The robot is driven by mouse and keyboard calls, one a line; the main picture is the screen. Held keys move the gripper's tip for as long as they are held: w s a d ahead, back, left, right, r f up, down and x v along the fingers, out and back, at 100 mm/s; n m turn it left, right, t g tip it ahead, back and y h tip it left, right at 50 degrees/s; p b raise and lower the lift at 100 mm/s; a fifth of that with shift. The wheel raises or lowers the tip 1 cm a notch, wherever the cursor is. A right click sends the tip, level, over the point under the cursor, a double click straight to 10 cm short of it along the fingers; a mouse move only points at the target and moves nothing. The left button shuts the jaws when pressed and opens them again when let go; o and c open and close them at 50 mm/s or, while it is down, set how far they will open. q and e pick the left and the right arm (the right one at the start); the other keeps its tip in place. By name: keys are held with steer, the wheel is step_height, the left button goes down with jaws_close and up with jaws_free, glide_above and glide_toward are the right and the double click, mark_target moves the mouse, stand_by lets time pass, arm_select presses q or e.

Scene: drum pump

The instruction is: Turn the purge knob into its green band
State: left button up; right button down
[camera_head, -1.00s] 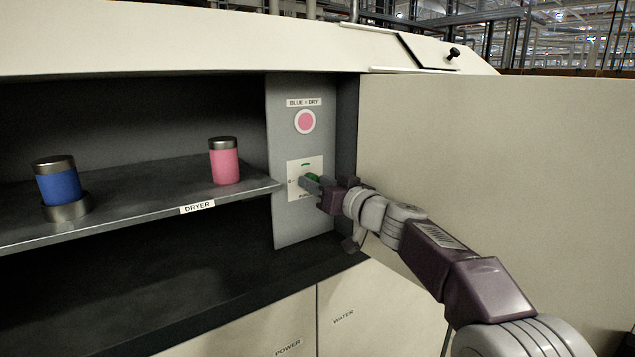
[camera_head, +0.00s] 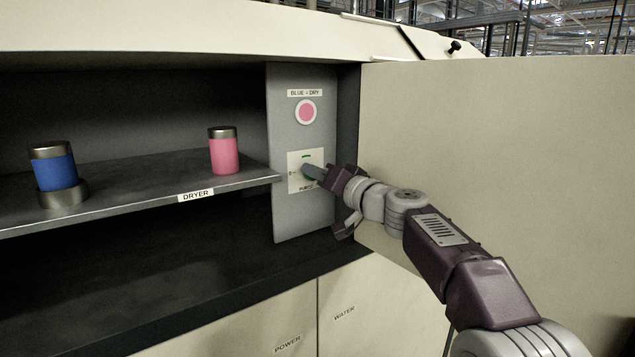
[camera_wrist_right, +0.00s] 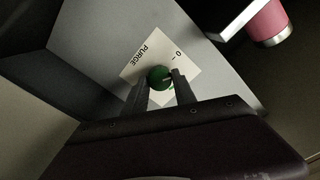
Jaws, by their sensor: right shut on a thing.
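The purge knob is green and sits on a white plate (camera_head: 298,183) low on the grey panel. In the right wrist view the green knob (camera_wrist_right: 159,78) shows between my fingers, on the plate marked PURGE (camera_wrist_right: 137,60). A short green band (camera_head: 306,156) is printed above the knob in the head view. My right gripper (camera_head: 312,171) is shut on the knob, and its fingers also show in the right wrist view (camera_wrist_right: 161,84). In the head view the fingers hide most of the knob, so its pointer cannot be read against the band. My left gripper is out of view.
A pink canister (camera_head: 224,153) stands on the dryer shelf (camera_head: 130,196); a blue canister (camera_head: 55,172) sits in a metal ring. A large cream panel (camera_head: 480,150) lies to the right.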

steer(key=shift+m+b, duration=0.65)
steer(key=shift+m, duration=5.55)
steer(key=c, duration=1)
jaws_free()
steer(key=shift+d+f, duration=0.1)
